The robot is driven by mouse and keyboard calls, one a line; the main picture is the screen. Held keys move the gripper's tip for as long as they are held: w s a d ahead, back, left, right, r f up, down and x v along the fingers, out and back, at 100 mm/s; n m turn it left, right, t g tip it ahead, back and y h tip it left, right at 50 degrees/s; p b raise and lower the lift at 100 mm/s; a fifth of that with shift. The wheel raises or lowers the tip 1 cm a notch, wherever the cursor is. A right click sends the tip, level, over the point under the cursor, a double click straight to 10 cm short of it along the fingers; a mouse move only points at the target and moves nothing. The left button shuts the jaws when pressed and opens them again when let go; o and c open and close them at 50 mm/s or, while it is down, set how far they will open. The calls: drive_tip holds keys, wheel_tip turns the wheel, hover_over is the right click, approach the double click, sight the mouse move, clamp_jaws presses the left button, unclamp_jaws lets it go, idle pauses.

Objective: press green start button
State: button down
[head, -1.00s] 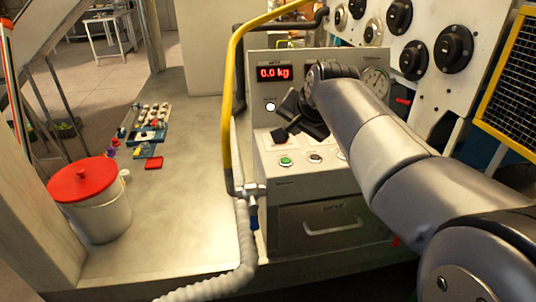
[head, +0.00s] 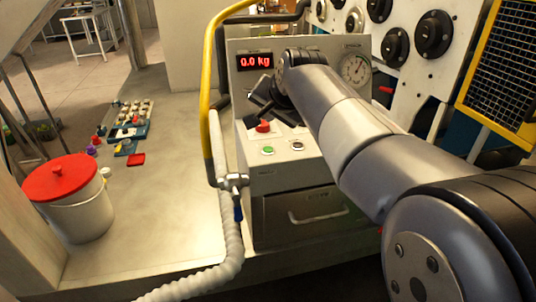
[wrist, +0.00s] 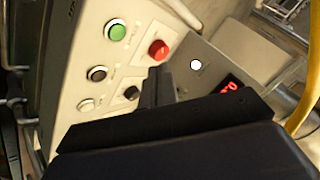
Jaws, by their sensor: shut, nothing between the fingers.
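The green start button (head: 268,150) sits on the sloped face of the light grey control box (head: 247,172), left of a dark button (head: 297,145). In the wrist view the green button (wrist: 116,30) is at the upper left, fully visible. My gripper (head: 270,105) is over the upper part of the panel, near the red knob (head: 263,126), apart from the green button. In the wrist view my gripper (wrist: 160,85) shows its dark fingers together with nothing between them. My arm covers the right part of the panel.
A red display (head: 255,61) reads 0.0 kg above the panel, with a gauge (head: 355,68) to its right. A yellow rail (head: 208,100) and ribbed hose (head: 230,235) run along the box's left side. A red-lidded bucket (head: 70,195) stands far left.

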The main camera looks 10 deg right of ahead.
sight(269, 151)
drive_tip(key=shift+f+b, duration=2.05)
drive_tip(key=shift+f, duration=1.05)
drive_tip(key=shift+f, duration=0.15)
drive_tip(key=shift+f, duration=0.25)
drive_tip(key=shift+f+b, duration=0.4)
drive_tip(key=shift+b, duration=0.1)
drive_tip(key=shift+r, duration=0.1)
drive_tip(key=shift+r+p, duration=0.75)
drive_tip(key=shift+r, duration=0.1)
drive_tip(key=shift+r+p, duration=2.2)
drive_tip(key=shift+r, duration=0.15)
